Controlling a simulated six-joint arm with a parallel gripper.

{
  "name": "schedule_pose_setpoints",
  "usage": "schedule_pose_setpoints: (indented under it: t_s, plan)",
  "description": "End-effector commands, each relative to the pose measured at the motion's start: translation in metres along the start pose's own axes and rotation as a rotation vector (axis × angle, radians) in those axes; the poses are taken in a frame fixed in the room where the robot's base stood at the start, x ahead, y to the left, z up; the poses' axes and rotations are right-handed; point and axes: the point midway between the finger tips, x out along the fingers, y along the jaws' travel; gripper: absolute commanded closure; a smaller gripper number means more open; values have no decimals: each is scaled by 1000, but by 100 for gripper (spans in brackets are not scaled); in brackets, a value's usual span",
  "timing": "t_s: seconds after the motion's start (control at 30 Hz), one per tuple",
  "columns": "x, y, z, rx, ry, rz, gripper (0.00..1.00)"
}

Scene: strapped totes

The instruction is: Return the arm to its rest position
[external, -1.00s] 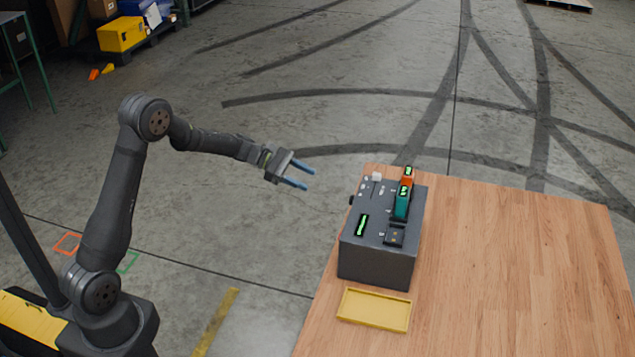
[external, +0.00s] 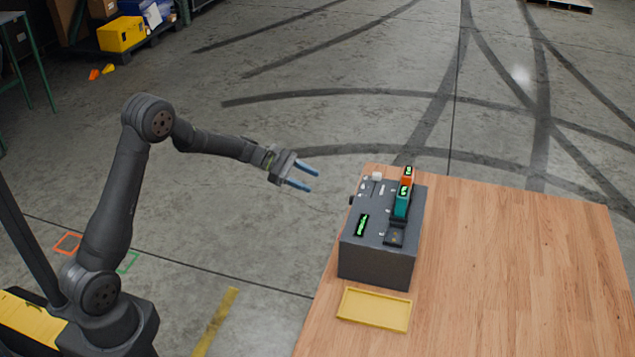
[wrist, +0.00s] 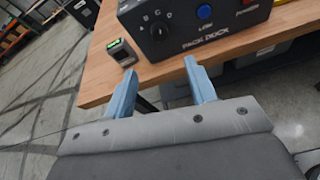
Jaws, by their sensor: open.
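My gripper (external: 308,176) is open and empty, with its two blue fingers apart in the air to the left of the table. In the wrist view my gripper (wrist: 158,85) points toward the table edge, with nothing between the fingers. The dark grey dock box (external: 376,262) stands on the left part of the wooden table (external: 520,260). My gripper touches none of these. In the wrist view the dock box (wrist: 185,40) shows a knob, a blue button and "PACK DOCK" lettering.
A shallow yellow tray (external: 374,310) lies on the table in front of the box. A small dark device with a green display (wrist: 122,52) sits near the table edge in the wrist view. A yellow bin (external: 121,34) stands far back left.

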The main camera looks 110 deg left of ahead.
Motion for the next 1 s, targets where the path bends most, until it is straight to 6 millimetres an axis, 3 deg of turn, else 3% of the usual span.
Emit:
schedule_pose_setpoints:
  t_s: [0.3, 0.6, 0.8, 1.0]
  plan:
    - [66, -1, 0, 0, -1, -3, 49]
    - [116, 0, 0, 1, -1, -2, 49]
    - [130, 0, 0, 1, 0, 0, 49]
    - [132, 0, 0, 1, 0, 1, 49]
